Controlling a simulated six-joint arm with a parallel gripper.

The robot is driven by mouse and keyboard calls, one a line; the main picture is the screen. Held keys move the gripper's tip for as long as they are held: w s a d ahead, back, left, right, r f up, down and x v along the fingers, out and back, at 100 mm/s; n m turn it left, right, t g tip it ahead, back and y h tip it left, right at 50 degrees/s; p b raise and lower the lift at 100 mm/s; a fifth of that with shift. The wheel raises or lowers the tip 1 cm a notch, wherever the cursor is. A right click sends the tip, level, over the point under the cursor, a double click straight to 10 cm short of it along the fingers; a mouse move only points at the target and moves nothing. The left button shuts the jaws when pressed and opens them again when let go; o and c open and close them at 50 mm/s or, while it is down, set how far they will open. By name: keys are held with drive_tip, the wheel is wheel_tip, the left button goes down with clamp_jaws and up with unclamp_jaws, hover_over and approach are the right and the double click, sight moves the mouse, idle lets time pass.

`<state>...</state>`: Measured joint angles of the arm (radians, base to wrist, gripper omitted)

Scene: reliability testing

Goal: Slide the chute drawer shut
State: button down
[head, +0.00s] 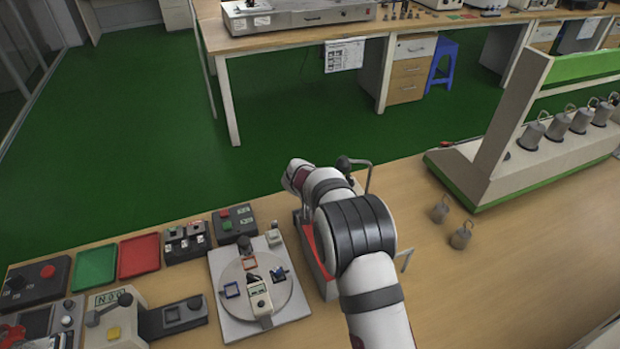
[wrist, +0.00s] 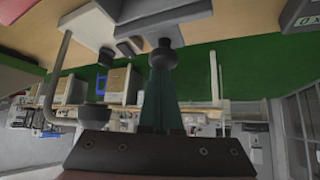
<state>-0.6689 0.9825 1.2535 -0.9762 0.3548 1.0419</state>
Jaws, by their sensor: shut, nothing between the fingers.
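A white-and-red unit (head: 318,262) stands on the bench in the head view, mostly hidden behind my arm. I cannot make out for certain which part is the chute drawer or how far out it is. A metal handle bar shows beyond my arm, with a black ball near it (head: 343,164). My gripper is hidden by my arm in the head view. In the wrist view its teal fingers (wrist: 162,82) are together and empty. Their tips are right by a dark round knob (wrist: 163,57); I cannot tell whether they touch it.
Left of my arm is a white plate with a round disc (head: 228,277). Beyond it lie a red tray (head: 139,256), a green tray (head: 95,268) and control boxes. Two hooked weights (head: 461,236) and a green-white rack (head: 480,180) stand right. The bench at front right is clear.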

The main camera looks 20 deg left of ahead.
drive_tip(key=s+d, duration=0.3)
idle(0.5)
drive_tip(key=shift+w, duration=0.1)
